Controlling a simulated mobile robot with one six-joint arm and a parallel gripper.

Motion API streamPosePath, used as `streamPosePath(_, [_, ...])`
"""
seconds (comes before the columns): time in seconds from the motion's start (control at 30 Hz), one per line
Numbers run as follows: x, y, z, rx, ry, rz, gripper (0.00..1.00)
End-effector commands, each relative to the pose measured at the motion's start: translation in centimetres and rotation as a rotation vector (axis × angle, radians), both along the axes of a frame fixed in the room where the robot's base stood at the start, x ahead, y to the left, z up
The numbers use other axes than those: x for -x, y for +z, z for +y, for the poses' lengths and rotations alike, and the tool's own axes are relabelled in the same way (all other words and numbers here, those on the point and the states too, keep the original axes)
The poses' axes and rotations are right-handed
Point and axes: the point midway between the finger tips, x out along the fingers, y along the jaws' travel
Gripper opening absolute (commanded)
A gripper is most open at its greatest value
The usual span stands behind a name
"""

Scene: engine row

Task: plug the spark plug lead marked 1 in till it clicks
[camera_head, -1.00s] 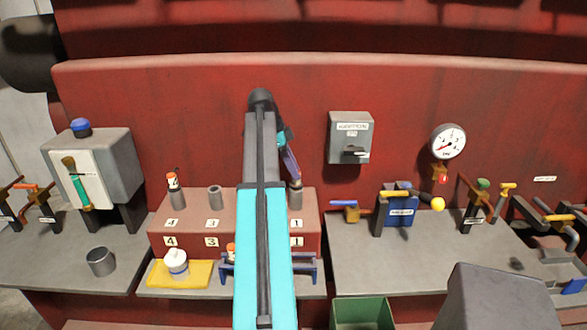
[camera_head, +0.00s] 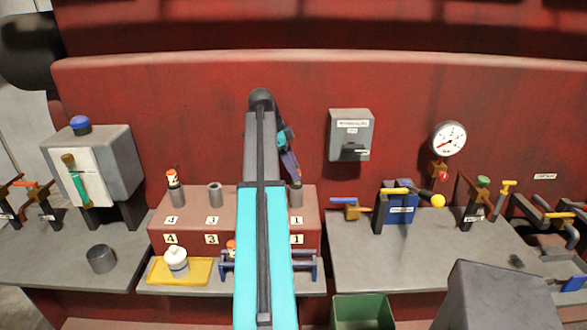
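The red-brown plug block (camera_head: 190,240) stands on the grey bench with several grey sockets on top and number labels on its top and front. The socket marked 1 (camera_head: 295,196) is at its right end. My gripper (camera_head: 291,172) is directly above that socket, mostly behind my arm; its fingers and anything between them are too hidden to make out. A lead with an orange and white cap (camera_head: 173,181) sits on the socket marked 4. The socket marked 3 (camera_head: 214,196) is bare. Another orange cap (camera_head: 231,247) shows at the blue rack (camera_head: 306,267), partly behind my arm.
A white bottle (camera_head: 176,262) stands on a yellow tray (camera_head: 205,271) in front of the block. A grey cup (camera_head: 101,259) is at the left. A switch box (camera_head: 350,135) and gauge (camera_head: 449,138) are on the red wall. A green bin (camera_head: 362,312) is in front.

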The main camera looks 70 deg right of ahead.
Motion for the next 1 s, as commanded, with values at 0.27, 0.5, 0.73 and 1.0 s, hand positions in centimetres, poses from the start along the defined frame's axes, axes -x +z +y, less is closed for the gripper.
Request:
streamPosePath(0.27, [0.0, 0.0, 0.0, 0.000, 0.000, 0.000, 0.44])
streamPosePath(0.5, [-0.3, 0.6, 0.0, 0.001, 0.000, 0.000, 0.44])
streamPosePath(0.73, [-1.1, 2.6, 0.3, 0.002, 0.001, -0.001, 0.44])
streamPosePath(1.0, [-2.4, 5.9, 0.7, 0.003, 0.001, -0.001, 0.44])
